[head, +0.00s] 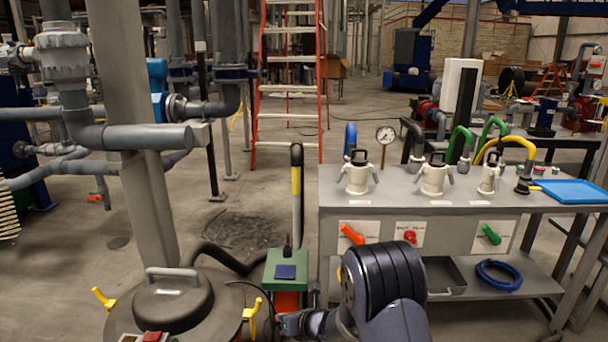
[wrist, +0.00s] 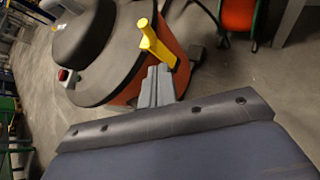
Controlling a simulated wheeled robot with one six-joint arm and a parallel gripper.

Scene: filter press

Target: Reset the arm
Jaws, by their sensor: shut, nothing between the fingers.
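My gripper (wrist: 158,72) shows in the wrist view as two grey fingers pressed together with nothing between them. Its fingertips appear just in front of a yellow latch (wrist: 152,40) on the side of a drum vacuum (wrist: 118,50); I cannot tell whether they touch it. In the head view my dark, ribbed arm is folded low at the bottom centre, and the fingers cannot be made out there. The vacuum (head: 172,305) stands to the left of the arm, with a black lid, a handle and yellow latches.
A green-topped box (head: 285,270) stands between vacuum and arm. Grey pipes (head: 130,137) fill the left. A ladder (head: 290,80) stands behind.

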